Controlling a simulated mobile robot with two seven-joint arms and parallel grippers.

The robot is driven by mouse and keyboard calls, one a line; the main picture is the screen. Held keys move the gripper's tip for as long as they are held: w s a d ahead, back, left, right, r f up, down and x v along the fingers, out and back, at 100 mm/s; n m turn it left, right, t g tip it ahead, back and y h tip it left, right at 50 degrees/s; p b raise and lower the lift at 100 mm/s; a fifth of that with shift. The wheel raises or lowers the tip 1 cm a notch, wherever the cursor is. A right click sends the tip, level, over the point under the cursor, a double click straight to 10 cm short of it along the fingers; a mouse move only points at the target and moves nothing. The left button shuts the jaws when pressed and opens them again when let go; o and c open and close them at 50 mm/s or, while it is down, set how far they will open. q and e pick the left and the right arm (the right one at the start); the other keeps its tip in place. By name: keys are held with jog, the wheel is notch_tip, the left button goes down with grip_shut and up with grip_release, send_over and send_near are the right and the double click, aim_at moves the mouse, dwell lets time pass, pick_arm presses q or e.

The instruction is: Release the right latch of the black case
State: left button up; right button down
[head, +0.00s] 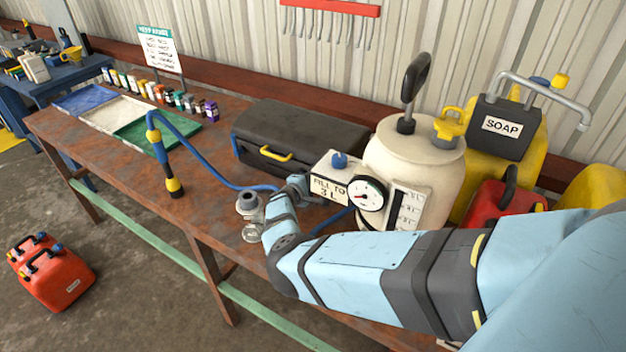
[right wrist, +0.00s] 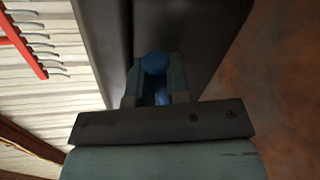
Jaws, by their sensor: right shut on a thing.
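The black case (head: 300,130) lies closed on the rusty workbench, with a yellow handle (head: 263,154) on its front. A blue latch (head: 234,142) shows at the left end of that front. My right arm reaches in from the right, and my right gripper (head: 298,184) is at the right end of the case's front. In the right wrist view the gripper's fingers (right wrist: 155,78) are shut around a blue latch (right wrist: 154,63) against the dark case (right wrist: 205,35). In the head view this latch is hidden. My left gripper is not in view.
A cream tank (head: 410,160) with a gauge and a "FILL TO 3 L" box (head: 332,180) stand close to my right arm. A blue hose (head: 205,150) runs along the bench. A metal fitting (head: 250,207) stands near the front edge. Coloured trays (head: 120,113) lie left.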

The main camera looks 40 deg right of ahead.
jog(key=shift+r, duration=0.2)
jog(key=shift+d, duration=0.1)
jog(key=c, duration=1.1)
grip_release()
jog(key=shift+f, duration=0.15)
